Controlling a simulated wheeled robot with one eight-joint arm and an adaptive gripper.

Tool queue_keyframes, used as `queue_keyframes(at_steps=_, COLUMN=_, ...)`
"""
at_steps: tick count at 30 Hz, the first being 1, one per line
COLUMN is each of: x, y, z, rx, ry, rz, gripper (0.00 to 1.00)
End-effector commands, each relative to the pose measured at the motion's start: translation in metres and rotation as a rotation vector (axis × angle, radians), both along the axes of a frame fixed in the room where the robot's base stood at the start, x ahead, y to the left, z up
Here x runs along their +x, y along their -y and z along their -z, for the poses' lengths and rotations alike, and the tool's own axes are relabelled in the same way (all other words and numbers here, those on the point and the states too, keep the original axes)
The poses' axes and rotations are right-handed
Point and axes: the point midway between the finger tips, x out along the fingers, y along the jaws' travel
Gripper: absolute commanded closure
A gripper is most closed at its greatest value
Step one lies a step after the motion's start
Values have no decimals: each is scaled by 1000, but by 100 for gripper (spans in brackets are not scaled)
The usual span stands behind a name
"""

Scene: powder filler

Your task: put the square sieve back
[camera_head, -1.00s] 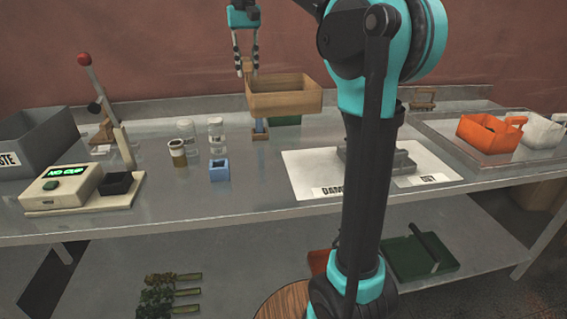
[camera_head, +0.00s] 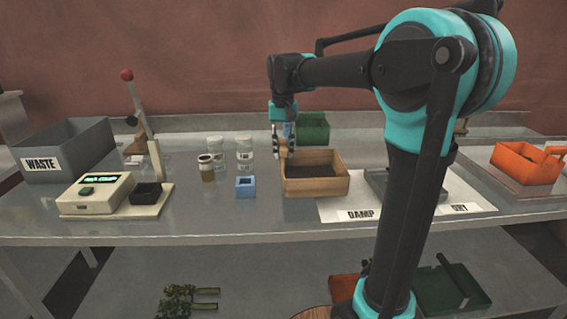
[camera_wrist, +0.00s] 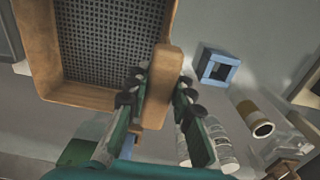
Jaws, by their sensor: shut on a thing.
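The square sieve (camera_head: 316,187) is a wooden-framed box with a dark mesh floor. It is low over the bench, right of the blue square cup (camera_head: 245,187) and close to the left end of the DAMP mat (camera_head: 345,206). I cannot tell whether it touches the bench. My gripper (camera_head: 284,143) is shut on a wooden grip at the sieve's left side. In the wrist view, my gripper's fingers (camera_wrist: 162,85) close on both sides of that grip, and the sieve's mesh (camera_wrist: 115,40) is clearly visible.
Glass jars (camera_head: 244,152) and a brown-labelled jar (camera_head: 206,167) stand to the left. A scale (camera_head: 95,195), the WASTE bin (camera_head: 85,145) and a red-knobbed lever (camera_head: 128,80) are farther left. A green bin (camera_head: 312,130) is behind the sieve. An orange container (camera_head: 525,163) is at right.

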Motion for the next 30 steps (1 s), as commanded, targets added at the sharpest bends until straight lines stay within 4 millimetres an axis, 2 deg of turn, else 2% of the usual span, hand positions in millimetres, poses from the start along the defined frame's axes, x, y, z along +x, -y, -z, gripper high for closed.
queue_keyframes(at_steps=7, x=0, y=0, z=17, rx=0, ry=0, rz=0, gripper=100)
queue_keyframes(at_steps=13, x=0, y=0, z=43, rx=0, ry=0, rz=0, gripper=100)
queue_keyframes(at_steps=23, x=0, y=0, z=46, rx=0, ry=0, rz=0, gripper=100)
queue_keyframes(at_steps=24, x=0, y=0, z=47, rx=0, ry=0, rz=0, gripper=76)
queue_keyframes(at_steps=29, x=0, y=0, z=47, rx=0, ry=0, rz=0, gripper=57)
queue_keyframes(at_steps=30, x=0, y=0, z=47, rx=0, ry=0, rz=0, gripper=57)
